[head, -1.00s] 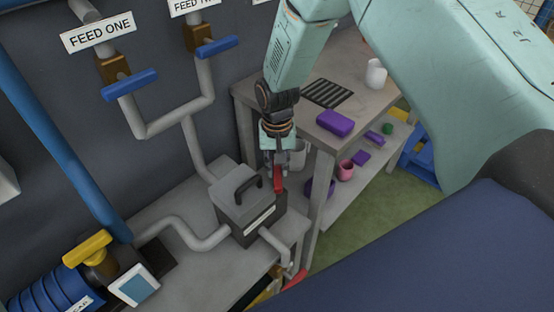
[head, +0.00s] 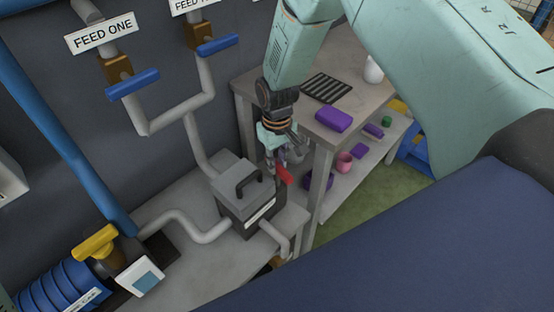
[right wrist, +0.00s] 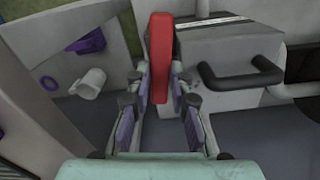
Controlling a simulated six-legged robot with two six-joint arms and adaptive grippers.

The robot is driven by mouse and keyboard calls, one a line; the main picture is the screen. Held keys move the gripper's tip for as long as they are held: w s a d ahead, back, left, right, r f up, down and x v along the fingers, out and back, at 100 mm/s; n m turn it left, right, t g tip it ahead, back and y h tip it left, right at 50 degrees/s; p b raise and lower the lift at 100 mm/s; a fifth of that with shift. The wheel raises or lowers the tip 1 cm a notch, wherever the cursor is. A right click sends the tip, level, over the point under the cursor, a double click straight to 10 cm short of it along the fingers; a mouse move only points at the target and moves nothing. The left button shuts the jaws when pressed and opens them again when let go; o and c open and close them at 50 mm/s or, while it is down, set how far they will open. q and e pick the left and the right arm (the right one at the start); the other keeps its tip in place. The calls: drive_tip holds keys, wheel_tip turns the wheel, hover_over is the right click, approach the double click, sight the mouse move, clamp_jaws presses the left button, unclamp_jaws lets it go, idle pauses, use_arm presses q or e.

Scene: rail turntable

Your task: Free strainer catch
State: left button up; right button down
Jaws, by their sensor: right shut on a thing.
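The strainer is a grey box (head: 246,202) with a black handle (head: 249,183) on its lid, standing on the grey bench. Its red catch (head: 284,176) is a lever on the box's right side and leans in the head view. My right gripper (head: 278,160) is at the catch from above. In the right wrist view the red catch (right wrist: 160,60) lies between the two fingers of my gripper (right wrist: 161,85), which is shut on it. The black handle (right wrist: 240,72) is right of the fingers and apart from them. My left gripper is out of view.
Pipes (head: 182,226) run into the box along the bench (head: 200,262). Blue feed valve handles (head: 133,84) are on the wall. A shelved table (head: 352,92) with purple blocks (head: 333,119) and a white cup (head: 373,69) stands close at the right.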

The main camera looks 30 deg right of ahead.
idle(0.4)
drive_tip(key=c, duration=1.2)
unclamp_jaws()
wheel_tip(320, 180, up, 12)
